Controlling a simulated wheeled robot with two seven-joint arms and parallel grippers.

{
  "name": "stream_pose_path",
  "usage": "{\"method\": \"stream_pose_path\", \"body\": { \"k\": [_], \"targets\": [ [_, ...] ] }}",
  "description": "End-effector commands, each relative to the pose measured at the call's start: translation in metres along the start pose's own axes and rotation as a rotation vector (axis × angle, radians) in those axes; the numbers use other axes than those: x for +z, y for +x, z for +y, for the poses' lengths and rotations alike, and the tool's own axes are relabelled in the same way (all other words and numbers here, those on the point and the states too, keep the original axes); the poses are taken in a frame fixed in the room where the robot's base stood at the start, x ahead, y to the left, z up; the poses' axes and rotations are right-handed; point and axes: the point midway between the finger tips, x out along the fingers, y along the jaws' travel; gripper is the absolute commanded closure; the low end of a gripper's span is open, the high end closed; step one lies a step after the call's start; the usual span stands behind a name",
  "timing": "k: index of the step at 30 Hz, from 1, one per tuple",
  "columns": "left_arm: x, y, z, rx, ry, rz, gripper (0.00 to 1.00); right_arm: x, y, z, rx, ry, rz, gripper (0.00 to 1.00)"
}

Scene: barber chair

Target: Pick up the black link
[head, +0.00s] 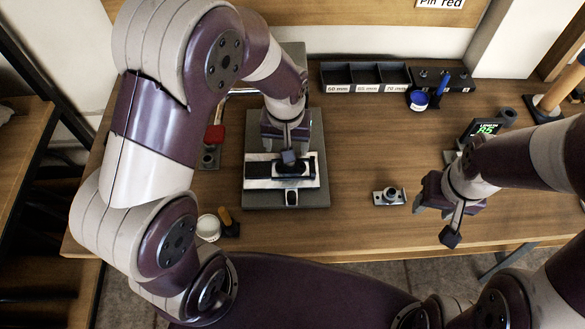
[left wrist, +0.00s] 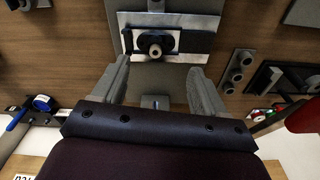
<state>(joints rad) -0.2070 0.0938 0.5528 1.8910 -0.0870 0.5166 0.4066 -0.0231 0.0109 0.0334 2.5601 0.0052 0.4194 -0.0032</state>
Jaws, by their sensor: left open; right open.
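The black link (head: 291,168) appears as a dark flat piece on a silver plate (head: 255,182) over a grey base (head: 258,201). In the left wrist view the black link (left wrist: 135,40) lies across the plate (left wrist: 190,22), with a round boss near its middle. My left gripper (head: 288,150) reaches down from above, at the far edge of the link. In the wrist view its two fingers stand wide apart (left wrist: 160,80) with nothing between them, and the link is beyond their tips. My right gripper (head: 437,217) is open and empty over the table's front right.
A small metal block with a round post (head: 390,196) lies right of the base. A white jar (head: 208,229) stands front left. A digital display (head: 485,127) stands right.

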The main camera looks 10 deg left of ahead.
Motion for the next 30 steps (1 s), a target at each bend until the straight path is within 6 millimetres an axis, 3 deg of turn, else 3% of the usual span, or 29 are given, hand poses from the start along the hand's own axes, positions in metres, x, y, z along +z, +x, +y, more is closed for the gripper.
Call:
{"method": "stream_pose_path", "body": {
  "k": [5, 12, 17, 24, 30],
  "targets": [
    [-0.020, 0.013, 0.009, -0.006, -0.142, 0.019, 0.28, 0.000, 0.003, 0.000, 0.000, 0.000, 0.000, 0.49],
    [-0.021, 0.064, 0.008, -0.007, -0.156, 0.018, 0.28, 0.000, -0.002, 0.000, 0.000, 0.000, 0.001, 0.49],
    [-0.022, 0.083, 0.008, -0.006, -0.156, 0.020, 0.28, -0.001, -0.004, 0.000, 0.000, 0.000, 0.000, 0.49],
    [-0.025, 0.125, 0.006, -0.007, -0.153, 0.019, 0.28, -0.002, -0.013, 0.000, 0.000, 0.000, 0.001, 0.49],
    [-0.026, 0.133, 0.007, -0.005, -0.155, 0.022, 0.28, -0.002, -0.013, 0.000, 0.000, 0.000, 0.000, 0.49]
  ]
}}
